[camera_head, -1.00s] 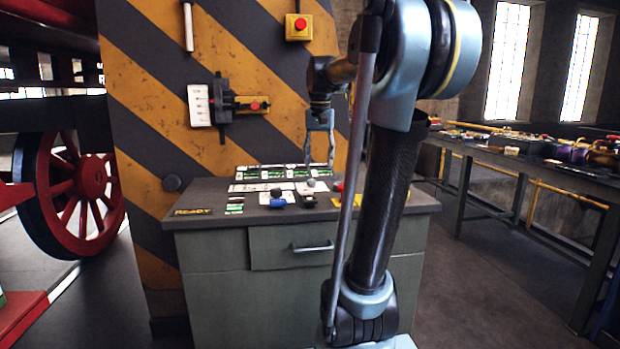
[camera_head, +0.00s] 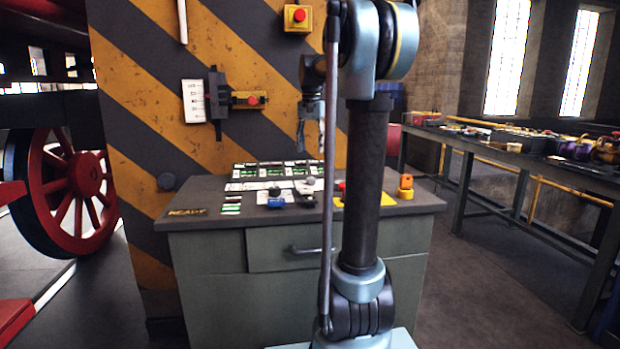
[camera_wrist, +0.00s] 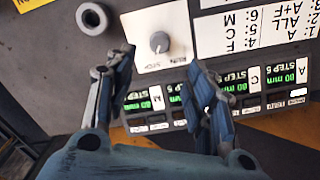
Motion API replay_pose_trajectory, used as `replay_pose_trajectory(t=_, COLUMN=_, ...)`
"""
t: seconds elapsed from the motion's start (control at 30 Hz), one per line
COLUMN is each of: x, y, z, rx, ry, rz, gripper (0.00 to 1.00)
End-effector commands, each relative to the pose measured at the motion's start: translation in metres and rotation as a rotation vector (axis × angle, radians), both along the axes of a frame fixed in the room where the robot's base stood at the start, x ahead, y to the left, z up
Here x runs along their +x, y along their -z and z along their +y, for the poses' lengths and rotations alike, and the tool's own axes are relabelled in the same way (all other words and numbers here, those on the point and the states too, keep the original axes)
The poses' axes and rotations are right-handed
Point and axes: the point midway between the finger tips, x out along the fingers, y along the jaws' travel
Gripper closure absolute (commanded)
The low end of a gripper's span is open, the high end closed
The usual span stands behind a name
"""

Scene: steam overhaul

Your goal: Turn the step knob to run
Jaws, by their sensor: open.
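The step knob (camera_wrist: 159,42) is a small grey round knob on a white plate, with lettering upside down in the wrist view. Which mark it points at is too small to tell. It looks to be the grey knob (camera_head: 310,181) at the right of the console's white cards in the head view. My gripper (camera_wrist: 160,64) is open and empty. Its two fingers straddle the knob's column in the wrist view, with the knob just beyond the tips and nothing between them. In the head view my gripper (camera_head: 311,135) hangs pointing down above the back of the console (camera_head: 210,250).
A blue knob (camera_head: 276,203) and orange part (camera_head: 405,186) sit on the console. A striped wall (camera_head: 240,60) stands close behind; a cluttered bench (camera_head: 520,160) is right.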

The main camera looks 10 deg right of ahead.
Motion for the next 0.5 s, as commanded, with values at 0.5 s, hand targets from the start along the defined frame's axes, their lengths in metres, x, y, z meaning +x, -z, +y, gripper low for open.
replay_pose_trajectory(t=0.5, x=0.000, y=0.088, z=0.000, rx=0.000, ry=0.000, rz=0.000, gripper=0.51)
